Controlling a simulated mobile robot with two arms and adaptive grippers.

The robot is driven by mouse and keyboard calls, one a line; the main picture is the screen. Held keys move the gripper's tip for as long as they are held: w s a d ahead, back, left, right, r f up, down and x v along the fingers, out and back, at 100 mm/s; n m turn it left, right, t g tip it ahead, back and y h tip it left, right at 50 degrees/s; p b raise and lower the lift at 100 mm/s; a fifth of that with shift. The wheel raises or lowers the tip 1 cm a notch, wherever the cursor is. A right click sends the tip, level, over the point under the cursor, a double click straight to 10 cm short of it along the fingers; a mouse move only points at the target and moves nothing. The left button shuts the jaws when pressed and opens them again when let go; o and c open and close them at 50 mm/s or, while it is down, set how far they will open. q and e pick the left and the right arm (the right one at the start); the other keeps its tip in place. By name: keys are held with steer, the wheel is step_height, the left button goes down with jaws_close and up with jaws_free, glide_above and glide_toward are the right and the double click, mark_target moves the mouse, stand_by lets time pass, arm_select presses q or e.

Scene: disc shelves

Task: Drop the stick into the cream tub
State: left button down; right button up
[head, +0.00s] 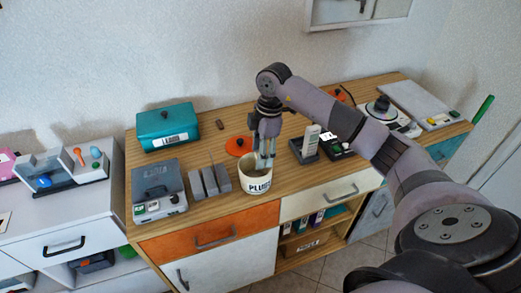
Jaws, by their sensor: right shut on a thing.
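The cream tub (258,187), with dark lettering on its front, stands upright near the front edge of the wooden cabinet top. My right gripper (266,152) points down over the tub's opening, with its fingertips at about the rim. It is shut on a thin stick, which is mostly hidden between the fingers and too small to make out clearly. I cannot tell whether the stick touches the tub. My left gripper is not in view.
Grey upright blocks (208,182) and a grey case (158,190) stand left of the tub. An orange disc (238,146) lies just behind it. A dark holder (304,151) is to the right. A teal box (167,127) sits at the back left.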

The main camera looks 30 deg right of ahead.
steer(key=o, duration=0.8)
steer(key=shift+r, duration=0.1)
steer(key=r, duration=0.4)
steer(key=d+r, duration=0.1)
steer(key=r, duration=0.6)
steer(key=shift+s+d+r, duration=0.3)
steer(key=shift+d+r, duration=0.05)
